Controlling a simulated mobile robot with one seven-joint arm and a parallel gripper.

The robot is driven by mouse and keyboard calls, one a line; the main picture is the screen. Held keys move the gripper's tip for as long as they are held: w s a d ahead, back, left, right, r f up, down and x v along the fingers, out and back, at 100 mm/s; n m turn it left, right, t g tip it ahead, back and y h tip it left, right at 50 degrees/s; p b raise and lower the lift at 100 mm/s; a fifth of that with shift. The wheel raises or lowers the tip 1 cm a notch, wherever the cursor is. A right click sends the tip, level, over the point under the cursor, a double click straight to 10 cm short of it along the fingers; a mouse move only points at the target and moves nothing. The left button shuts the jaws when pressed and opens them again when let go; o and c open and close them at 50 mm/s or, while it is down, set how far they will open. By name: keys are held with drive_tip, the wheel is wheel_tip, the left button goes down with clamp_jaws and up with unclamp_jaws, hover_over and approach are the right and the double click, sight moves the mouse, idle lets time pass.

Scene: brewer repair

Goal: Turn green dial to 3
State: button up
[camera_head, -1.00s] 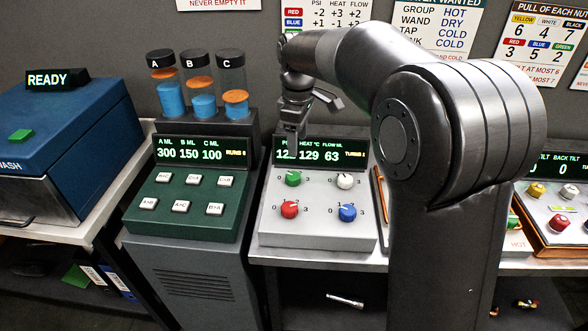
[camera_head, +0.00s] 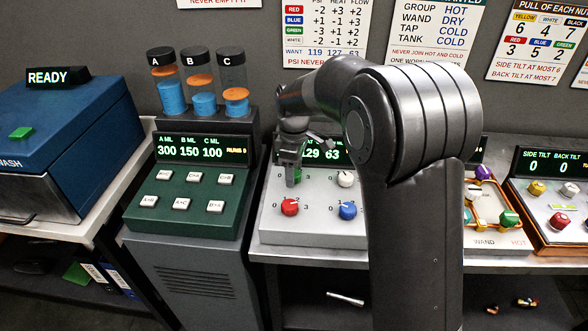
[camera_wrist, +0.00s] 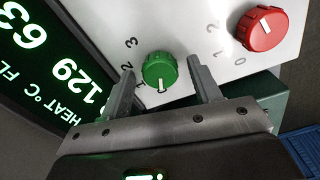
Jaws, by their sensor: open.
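The green dial (camera_head: 297,176) is at the upper left of the grey panel (camera_head: 318,226), mostly hidden behind my gripper (camera_head: 291,172) in the head view. In the wrist view the green dial (camera_wrist: 160,70) shows fully, its white pointer mark toward the bottom of the picture, with 2 and 3 printed to its left. My gripper (camera_wrist: 161,82) is open, with one finger on each side of the green dial. A small gap shows at each side; I cannot tell how deep the fingers reach.
The red dial (camera_head: 289,207), white dial (camera_head: 345,179) and blue dial (camera_head: 347,211) are on the same panel. The red dial (camera_wrist: 262,28) is close to the right finger in the wrist view. The display (camera_head: 328,151) stands behind, partly covered by my arm.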

drive_tip(key=shift+c, duration=0.3)
drive_tip(key=c, duration=0.9)
